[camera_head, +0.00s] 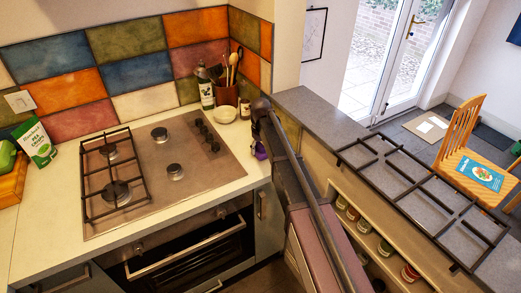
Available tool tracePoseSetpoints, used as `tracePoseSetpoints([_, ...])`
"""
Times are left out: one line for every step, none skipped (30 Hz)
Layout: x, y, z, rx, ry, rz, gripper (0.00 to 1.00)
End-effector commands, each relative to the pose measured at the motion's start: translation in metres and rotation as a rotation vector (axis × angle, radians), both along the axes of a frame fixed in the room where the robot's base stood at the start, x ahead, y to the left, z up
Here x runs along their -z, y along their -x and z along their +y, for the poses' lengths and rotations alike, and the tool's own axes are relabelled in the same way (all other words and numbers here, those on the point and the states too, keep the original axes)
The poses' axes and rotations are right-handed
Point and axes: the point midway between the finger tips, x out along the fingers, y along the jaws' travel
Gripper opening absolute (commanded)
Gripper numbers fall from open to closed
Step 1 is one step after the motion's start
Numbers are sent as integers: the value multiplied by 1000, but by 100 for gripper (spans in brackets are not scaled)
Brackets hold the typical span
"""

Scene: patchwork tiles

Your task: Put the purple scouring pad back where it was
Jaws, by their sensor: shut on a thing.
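My gripper (258,141) points down at the right end of the cream worktop, beside the hob's right edge. It is shut on the purple scouring pad (260,152), of which only a small purple patch shows below the fingers. My own arm hides the rest. I cannot tell whether the pad touches the worktop or hangs just above it.
A steel hob (205,175) fills the middle worktop (50,225). A grey ledge (318,115) on the right carries a black pan grate (415,185).

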Motion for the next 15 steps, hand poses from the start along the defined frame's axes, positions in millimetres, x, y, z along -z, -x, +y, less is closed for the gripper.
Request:
tracePoseSetpoints([0, 0, 0, 0, 0, 0, 32])
tracePoseSetpoints([1, 0, 0, 0, 0, 0, 32])
tracePoseSetpoints([2, 0, 0, 0, 0, 0, 32])
tracePoseSetpoints([3, 0, 0, 0, 0, 0, 32])
tracePoseSetpoints([4, 0, 0, 0, 0, 0, 32])
tracePoseSetpoints([4, 0, 0, 0, 0, 0, 73])
tracePoseSetpoints([3, 0, 0, 0, 0, 0, 82])
tracePoseSetpoints([3, 0, 0, 0, 0, 0, 91])
tracePoseSetpoints([3, 0, 0, 0, 0, 0, 100])
tracePoseSetpoints([3, 0, 0, 0, 0, 0, 100])
tracePoseSetpoints([3, 0, 0, 0, 0, 0, 100])
tracePoseSetpoints([3, 0, 0, 0, 0, 0, 100])
tracePoseSetpoints([3, 0, 0, 0, 0, 0, 100])
tracePoseSetpoints([3, 0, 0, 0, 0, 0, 100])
tracePoseSetpoints([3, 0, 0, 0, 0, 0, 100])
